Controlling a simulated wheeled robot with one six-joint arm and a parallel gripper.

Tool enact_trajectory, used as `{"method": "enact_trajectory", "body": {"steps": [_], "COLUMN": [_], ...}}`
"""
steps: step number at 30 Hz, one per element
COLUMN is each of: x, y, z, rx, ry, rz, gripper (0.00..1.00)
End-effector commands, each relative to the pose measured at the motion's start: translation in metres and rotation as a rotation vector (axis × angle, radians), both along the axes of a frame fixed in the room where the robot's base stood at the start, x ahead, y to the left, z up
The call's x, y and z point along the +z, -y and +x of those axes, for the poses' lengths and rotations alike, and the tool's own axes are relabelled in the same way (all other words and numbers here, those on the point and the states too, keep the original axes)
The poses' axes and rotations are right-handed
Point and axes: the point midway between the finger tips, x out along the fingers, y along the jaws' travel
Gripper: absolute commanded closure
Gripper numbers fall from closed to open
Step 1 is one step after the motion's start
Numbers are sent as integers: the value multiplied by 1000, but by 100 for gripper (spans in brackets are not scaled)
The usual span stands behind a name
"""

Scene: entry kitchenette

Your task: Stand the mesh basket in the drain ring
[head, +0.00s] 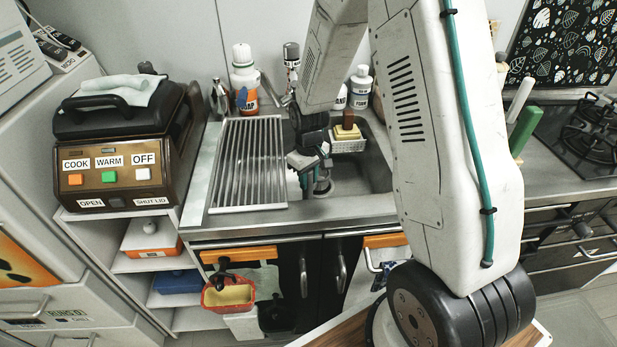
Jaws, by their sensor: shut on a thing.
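My gripper (314,166) is down inside the sink, left of centre, with its jaws shut. A small grey rounded piece, which looks like the mesh basket (322,186), shows just below the jaws, low over the sink floor. The jaws appear shut on it, though they hide its upper part. I cannot make out the drain ring apart from the basket. I cannot tell whether the basket touches the ring or is upright.
A ribbed drainboard (248,165) lies left of the sink (372,178). A white caddy (348,146) with a sponge and brush hangs at the sink's back. Bottles (245,80) stand behind. A lidded cooker (115,140) is at left, a hob (585,135) at right.

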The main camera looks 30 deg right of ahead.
Motion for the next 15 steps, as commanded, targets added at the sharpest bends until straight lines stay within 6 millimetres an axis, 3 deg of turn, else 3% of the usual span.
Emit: {"method": "enact_trajectory", "body": {"steps": [15], "x": [-6], "y": [0], "z": [0], "rx": [0], "ry": [-1], "rz": [0], "gripper": [100]}}
